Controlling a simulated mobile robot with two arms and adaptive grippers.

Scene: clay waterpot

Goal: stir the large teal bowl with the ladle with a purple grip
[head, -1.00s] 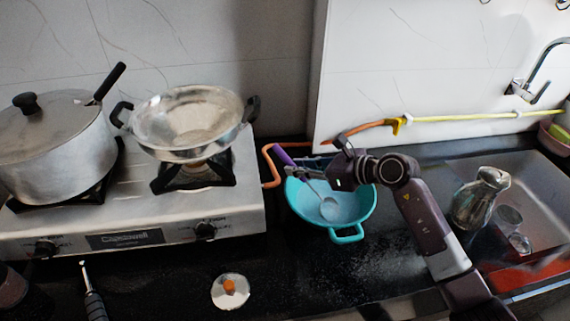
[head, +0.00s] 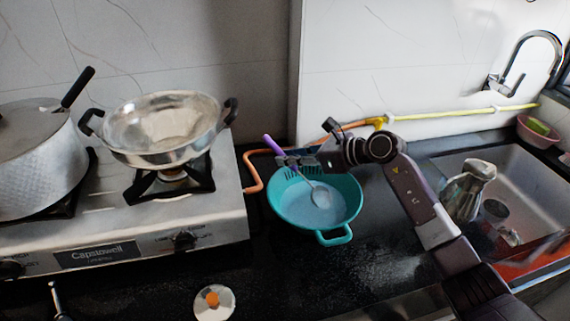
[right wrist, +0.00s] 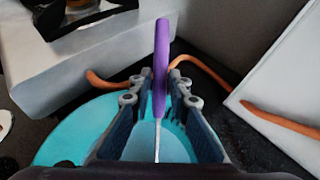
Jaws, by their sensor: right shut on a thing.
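The large teal bowl (head: 284,206) stands on the dark counter, right of the stove. In the right wrist view the purple grip (right wrist: 161,65) stands between the fingers (right wrist: 160,90), with the teal bowl (right wrist: 85,125) beneath. Whether the ladle head touches the bowl's bottom cannot be told. My left gripper is not in view.
A metal wok (head: 160,130) and a lidded pot (head: 35,165) sit on the stove (head: 215,220) at left. An orange hose (head: 252,172) runs behind the bowl. A sink (head: 520,170) with a metal jug (head: 468,190) is at right. A small lid (head: 213,303) lies in front.

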